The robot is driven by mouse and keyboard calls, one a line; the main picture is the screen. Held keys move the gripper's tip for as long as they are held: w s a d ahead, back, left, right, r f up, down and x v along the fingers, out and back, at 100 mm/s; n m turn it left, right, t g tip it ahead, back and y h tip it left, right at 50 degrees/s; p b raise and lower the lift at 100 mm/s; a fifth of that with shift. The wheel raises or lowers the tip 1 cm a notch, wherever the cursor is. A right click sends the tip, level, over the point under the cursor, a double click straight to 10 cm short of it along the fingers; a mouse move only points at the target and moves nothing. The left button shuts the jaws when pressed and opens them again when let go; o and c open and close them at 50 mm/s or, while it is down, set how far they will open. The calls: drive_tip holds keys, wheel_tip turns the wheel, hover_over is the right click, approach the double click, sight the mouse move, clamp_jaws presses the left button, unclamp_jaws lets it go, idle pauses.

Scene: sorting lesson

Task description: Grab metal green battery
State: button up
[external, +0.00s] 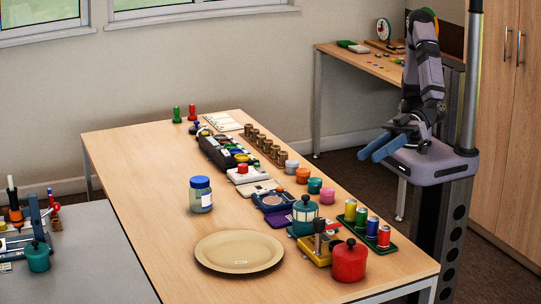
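A green metal battery (361,218) stands upright in a dark green tray (394,245) near the right edge of the wooden table. It is in a row with a yellow battery (350,210), a blue battery (372,227) and a red battery (384,237). The green one is between the yellow and the blue. My gripper (372,151) has two blue fingers with a gap between them, so it is open and empty. It is beyond the table's right side, above and well apart from the batteries.
A red pot (349,262), a teal lantern-like item (305,213) and small colored pots (327,194) stand close to the tray. A beige plate (239,252) and a blue-lidded jar (201,196) are further left. The table's left half is mostly clear.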

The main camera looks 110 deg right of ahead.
drive_tip(key=s+d+f+m+t+h+b, duration=0.1)
drive_tip(key=s+d+t+h+b, duration=0.15)
drive_tip(key=s, duration=0.25)
drive_tip(key=s+d+t+h+b, duration=0.1)
drive_tip(key=s+d+h+b, duration=0.15)
drive_tip(key=s+h, duration=0.2)
drive_tip(key=p, duration=0.1)
approach(357, 215)
drive_tip(key=shift+d+m+y, duration=0.25)
drive_tip(key=shift+m+y, duration=0.05)
drive_tip(key=shift+y, duration=0.1)
drive_tip(key=shift+w+d+p, duration=0.15)
drive_tip(key=shift+w, duration=0.95)
drive_tip(key=shift+w+d+p, duration=0.2)
drive_tip(key=shift+w, duration=0.95)
drive_tip(key=shift+w+d+p, duration=0.15)
drive_tip(key=shift+w, duration=0.95)
drive_tip(key=shift+w+d+r+p, duration=0.1)
drive_tip(key=shift+w+d+p, duration=0.1)
drive_tip(key=shift+w, duration=0.65)
drive_tip(key=shift+w+d+p, duration=0.15)
drive_tip(key=shift+w+d, duration=0.05)
drive_tip(key=shift+w, duration=0.65)
drive_tip(key=shift+w+d+r+p, duration=0.1)
drive_tip(key=shift+w+d+p, duration=0.05)
drive_tip(key=shift+w, duration=0.7)
drive_tip(key=shift+c, duration=0.7)
clamp_jaws()
